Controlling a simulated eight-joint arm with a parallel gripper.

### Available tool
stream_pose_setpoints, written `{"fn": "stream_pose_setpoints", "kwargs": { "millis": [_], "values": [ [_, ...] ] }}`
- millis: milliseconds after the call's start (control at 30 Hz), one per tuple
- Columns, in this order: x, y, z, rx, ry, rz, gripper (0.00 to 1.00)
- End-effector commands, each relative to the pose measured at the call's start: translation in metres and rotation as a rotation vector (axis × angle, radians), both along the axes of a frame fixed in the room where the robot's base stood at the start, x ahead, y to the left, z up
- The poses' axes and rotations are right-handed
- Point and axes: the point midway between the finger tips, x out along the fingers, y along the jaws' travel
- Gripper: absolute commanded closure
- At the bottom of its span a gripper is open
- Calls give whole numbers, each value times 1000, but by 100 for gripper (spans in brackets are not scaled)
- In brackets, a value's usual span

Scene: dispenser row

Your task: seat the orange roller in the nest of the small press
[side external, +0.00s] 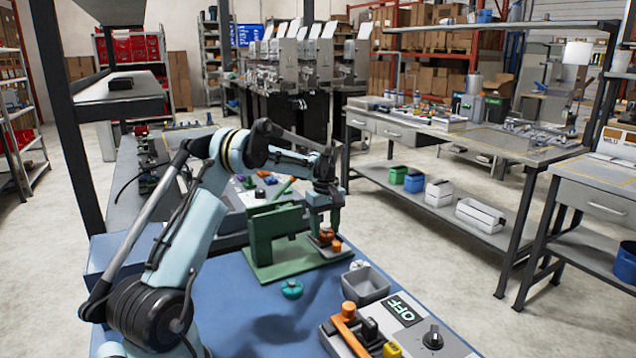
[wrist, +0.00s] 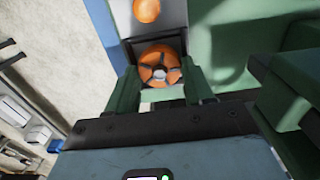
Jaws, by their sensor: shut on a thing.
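The green press (side external: 276,238) stands on the blue bench top, its upright beside my gripper. My gripper (side external: 325,226) points down at the front of the press and is shut on the orange roller (side external: 327,236). In the wrist view, the roller (wrist: 160,66) shows its round face with dark spokes between the two green fingers of my gripper (wrist: 161,84). The roller is low, close over or at the press base. The nest under it is mostly hidden, and I cannot tell whether the roller rests in it.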

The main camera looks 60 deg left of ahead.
Motion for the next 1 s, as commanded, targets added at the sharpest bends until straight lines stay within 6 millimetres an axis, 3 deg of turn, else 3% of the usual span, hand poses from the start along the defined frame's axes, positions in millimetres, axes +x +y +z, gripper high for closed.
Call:
{"fn": "stream_pose_setpoints", "kwargs": {
  "millis": [200, 233, 400, 600, 733, 1000],
  "values": [
    [0, 0, 0, 0, 0, 0, 78],
    [0, 0, 0, 0, 0, 0, 44],
    [0, 0, 0, 0, 0, 0, 19],
    [0, 0, 0, 0, 0, 0, 19],
    [0, 0, 0, 0, 0, 0, 2],
    [0, 0, 0, 0, 0, 0, 2]
  ]
}}
